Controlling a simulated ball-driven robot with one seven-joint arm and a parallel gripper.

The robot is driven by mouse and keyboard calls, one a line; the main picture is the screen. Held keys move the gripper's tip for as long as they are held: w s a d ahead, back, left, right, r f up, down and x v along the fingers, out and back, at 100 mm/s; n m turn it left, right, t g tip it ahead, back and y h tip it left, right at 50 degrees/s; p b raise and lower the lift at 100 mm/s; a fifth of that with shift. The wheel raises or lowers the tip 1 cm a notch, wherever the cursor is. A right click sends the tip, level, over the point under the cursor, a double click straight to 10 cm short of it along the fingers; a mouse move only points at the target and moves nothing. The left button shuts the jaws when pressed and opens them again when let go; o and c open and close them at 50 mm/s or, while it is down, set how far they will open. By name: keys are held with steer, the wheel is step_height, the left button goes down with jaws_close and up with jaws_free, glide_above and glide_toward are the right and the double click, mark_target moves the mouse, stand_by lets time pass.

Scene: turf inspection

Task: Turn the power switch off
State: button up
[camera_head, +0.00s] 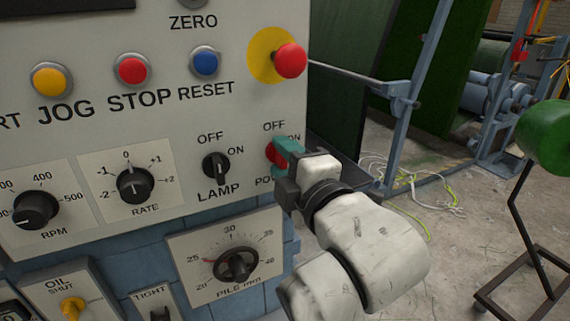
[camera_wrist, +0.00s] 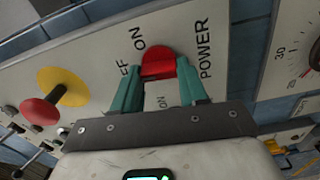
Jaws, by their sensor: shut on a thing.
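The power switch (camera_head: 271,154) is a red rotary knob at the lower right corner of the pale control panel (camera_head: 100,215). In the wrist view the red power switch (camera_wrist: 158,62) sits between the green fingers of my gripper (camera_wrist: 160,84). The fingers are shut on the knob, one on each side. Which label the knob points to cannot be told, as the fingers hide part of it.
A black LAMP switch (camera_head: 216,167) is close on the left. A red mushroom button (camera_head: 290,60) on a yellow disc sticks out above. The PILE dial (camera_head: 236,264) is below. A green roller on a stand (camera_head: 545,138) is at right, with open floor between.

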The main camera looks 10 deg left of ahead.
steer(key=shift+n, duration=0.6)
steer(key=shift+f, duration=0.1)
steer(key=o, duration=1.1)
steer(key=shift+c, duration=0.2)
steer(key=b+v, duration=0.2)
steer(key=v, duration=0.8)
steer(key=shift+s+d, duration=0.25)
steer(key=shift+s, duration=0.1)
